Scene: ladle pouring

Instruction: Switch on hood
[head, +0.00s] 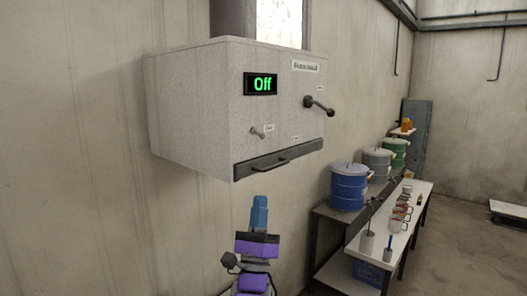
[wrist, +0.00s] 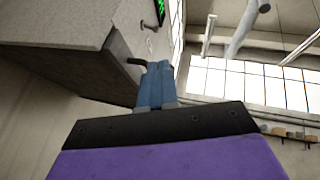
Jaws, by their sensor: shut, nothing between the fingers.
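The hood (head: 195,95) is a grey box on the wall in the head view, with a green "Off" on its black display (head: 261,84). A black lever (head: 319,105) is on the right of its front, and a small light knob (head: 262,132) is lower down. A dark drawer-like strip with a handle (head: 272,163) runs along the bottom edge. My gripper (head: 259,200) is below the hood, pointing up, its blue fingers shut and empty. In the wrist view my gripper (wrist: 156,68) shows beside the hood's underside edge (wrist: 118,50), and the display is partly visible.
A bench (head: 400,245) at the right holds several bottles and small items. The space in front of the hood looks clear.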

